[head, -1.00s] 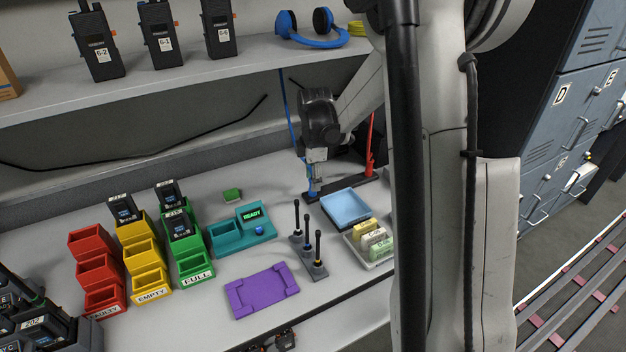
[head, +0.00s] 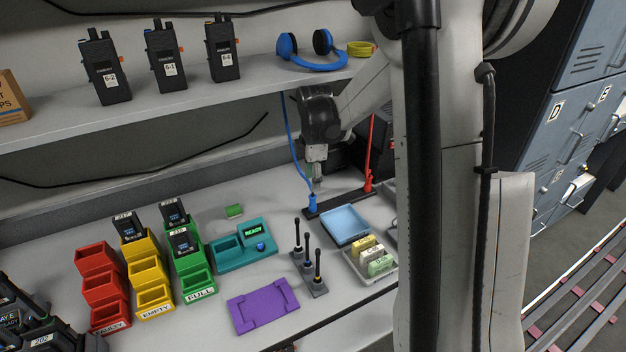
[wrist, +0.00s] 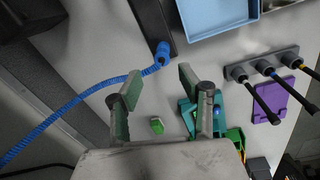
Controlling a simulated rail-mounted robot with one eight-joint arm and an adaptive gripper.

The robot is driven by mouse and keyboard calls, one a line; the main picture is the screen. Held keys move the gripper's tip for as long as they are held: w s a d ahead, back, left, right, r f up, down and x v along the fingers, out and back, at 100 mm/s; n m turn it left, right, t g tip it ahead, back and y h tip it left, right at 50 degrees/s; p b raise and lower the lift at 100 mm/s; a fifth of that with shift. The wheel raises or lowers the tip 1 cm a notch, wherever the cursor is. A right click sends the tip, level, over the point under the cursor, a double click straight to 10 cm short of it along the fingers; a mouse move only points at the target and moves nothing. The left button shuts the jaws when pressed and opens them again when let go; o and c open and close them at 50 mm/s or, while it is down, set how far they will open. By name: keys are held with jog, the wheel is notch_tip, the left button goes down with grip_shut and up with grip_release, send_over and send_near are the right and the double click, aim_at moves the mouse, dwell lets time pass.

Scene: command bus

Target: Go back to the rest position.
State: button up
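My gripper (head: 318,184) hangs above the back right of the bench, just above a blue plug (head: 312,204) with a blue cord. The plug stands upright at the left end of a black strip (head: 340,202). In the wrist view, the two fingers of my gripper (wrist: 159,82) are spread apart with nothing between them. The blue plug (wrist: 162,54) shows there beyond the fingertips, apart from them.
A red plug (head: 368,184) with a red cord stands at the strip's other end. A light-blue tray (head: 345,225), upright black antennas (head: 306,255) and a teal READY station (head: 245,255) lie in front. The shelf (head: 200,88) with radios and headphones is above.

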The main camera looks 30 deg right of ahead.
dwell(0.4)
jog(key=s+a+r+m+t, duration=0.4)
jog(key=s+a+r+m, duration=0.6)
jog(key=s+a+r, duration=0.55)
jog(key=s+a+f+m+t, duration=0.2)
jog(key=s+m, duration=0.2)
jog(key=s, duration=0.6)
jog(key=shift+a+f+m, duration=0.2)
jog(key=shift+m, duration=0.2)
